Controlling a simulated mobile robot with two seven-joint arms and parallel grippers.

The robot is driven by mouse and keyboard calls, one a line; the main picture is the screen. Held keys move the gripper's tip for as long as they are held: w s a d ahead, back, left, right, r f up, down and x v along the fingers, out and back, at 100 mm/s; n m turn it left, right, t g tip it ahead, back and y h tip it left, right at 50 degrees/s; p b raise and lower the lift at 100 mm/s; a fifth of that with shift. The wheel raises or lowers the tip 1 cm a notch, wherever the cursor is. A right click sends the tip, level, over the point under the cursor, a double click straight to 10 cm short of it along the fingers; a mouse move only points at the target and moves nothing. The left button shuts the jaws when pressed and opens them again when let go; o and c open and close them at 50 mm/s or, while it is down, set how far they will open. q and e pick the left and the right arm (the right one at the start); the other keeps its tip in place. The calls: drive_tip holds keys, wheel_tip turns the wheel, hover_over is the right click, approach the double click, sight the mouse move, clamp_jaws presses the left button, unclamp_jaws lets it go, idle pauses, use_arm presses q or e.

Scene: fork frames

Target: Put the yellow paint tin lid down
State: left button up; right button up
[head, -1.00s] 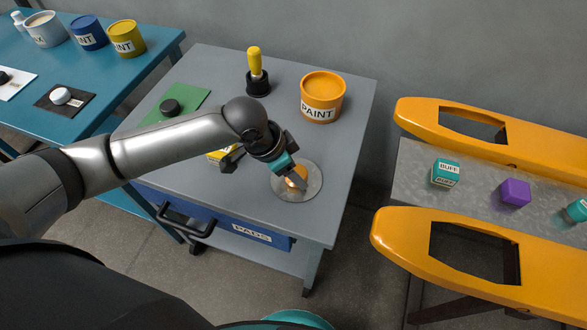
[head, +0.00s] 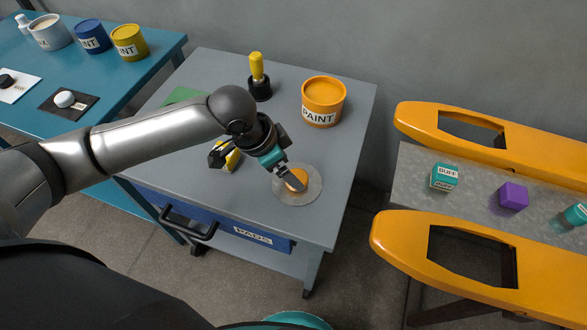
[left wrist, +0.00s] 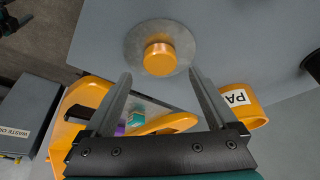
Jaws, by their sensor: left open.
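The lid, a flat grey disc (head: 311,195) with an orange-yellow knob (head: 299,178), lies flat on the grey cart top near its front right. In the left wrist view the whole disc (left wrist: 187,40) and its knob (left wrist: 159,60) show, with no finger touching the knob. My left gripper (head: 291,184) is open and empty beside the knob; its two fingers stand wide apart in the wrist view (left wrist: 160,75). An orange-yellow paint tin (head: 323,103) stands upright behind the lid, its top orange. My right gripper is not in view.
A yellow-handled tool in a black holder (head: 259,78) stands at the back of the cart (head: 345,150). A yellow and black object (head: 228,158) and a green mat (head: 184,96) are partly hidden by my arm. Orange rails with small blocks stand right; a teal bench (head: 150,75) with tins stands left.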

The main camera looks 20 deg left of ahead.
use_arm(q)
drive_tip(key=p+v, duration=0.1)
drive_tip(key=v, duration=0.6)
drive_tip(key=shift+r+p, duration=0.3)
drive_tip(key=shift+r, duration=0.1)
drive_tip(key=shift+a, duration=0.1)
drive_tip(key=s+d+f+n+t+h, duration=0.1)
drive_tip(key=s+d+f, duration=0.25)
drive_tip(key=d, duration=0.35)
drive_tip(key=s+a+f+n+y, duration=0.4)
drive_tip(key=s+a+n, duration=0.2)
drive_tip(key=s+a, duration=0.3)
drive_tip(key=s+f+g+b, duration=0.1)
drive_tip(key=s+f+g, duration=0.15)
drive_tip(key=f, duration=2.05)
drive_tip(key=s+a+f, duration=0.1)
drive_tip(key=s+f, duration=1.4)
drive_tip(key=s, duration=0.1)
drive_tip(key=shift+s+a+g+b, duration=0.35)
drive_tip(key=shift+a+b, duration=0.05)
drive_tip(key=shift+b, duration=0.05)
